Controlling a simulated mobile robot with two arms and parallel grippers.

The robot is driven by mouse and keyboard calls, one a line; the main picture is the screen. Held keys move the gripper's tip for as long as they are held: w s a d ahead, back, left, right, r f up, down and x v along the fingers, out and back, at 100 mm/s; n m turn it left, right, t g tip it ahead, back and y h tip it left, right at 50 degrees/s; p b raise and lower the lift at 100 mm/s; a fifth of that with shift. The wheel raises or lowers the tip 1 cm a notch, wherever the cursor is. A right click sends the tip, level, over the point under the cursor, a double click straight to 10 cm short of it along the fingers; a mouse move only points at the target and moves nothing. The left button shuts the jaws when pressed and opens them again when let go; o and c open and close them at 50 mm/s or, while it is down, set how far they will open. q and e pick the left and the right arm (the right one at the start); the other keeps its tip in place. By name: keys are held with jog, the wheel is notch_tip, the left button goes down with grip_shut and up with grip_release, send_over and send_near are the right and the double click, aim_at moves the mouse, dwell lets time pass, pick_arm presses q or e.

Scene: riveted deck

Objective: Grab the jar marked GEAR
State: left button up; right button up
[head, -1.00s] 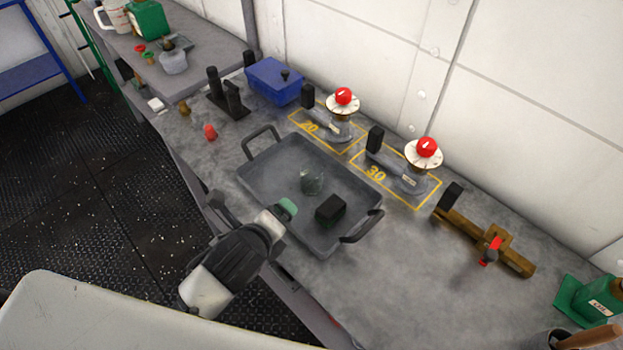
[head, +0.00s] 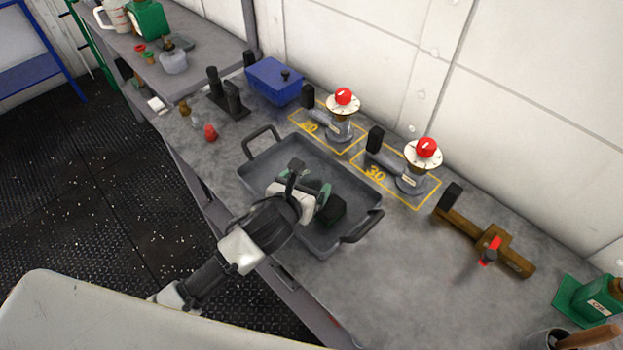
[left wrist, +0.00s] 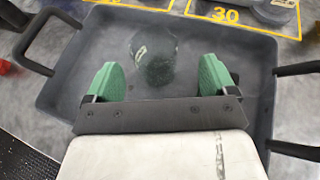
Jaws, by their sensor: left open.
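A dark, see-through jar (left wrist: 153,58) with a small pale label stands in the grey tray (left wrist: 60,75); the lettering is too small to read. My left gripper (left wrist: 156,78) is open, its green finger pads either side of the jar's line, with the jar just beyond and between them. In the head view my left gripper (head: 308,186) is over the middle of the tray (head: 262,160) and hides the jar. My right gripper is not in view.
Two valves with red knobs (head: 344,96) (head: 422,148) stand in yellow-marked zones behind. A blue box (head: 273,82) and a brown clamp (head: 485,245) flank them.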

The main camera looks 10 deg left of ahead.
pick_arm(q)
jog(key=x, duration=0.5)
jog(key=shift+a+r+p, duration=0.1)
jog(key=shift+a+p, duration=0.2)
jog(key=shift+c, duration=0.3)
jog(key=c, duration=1)
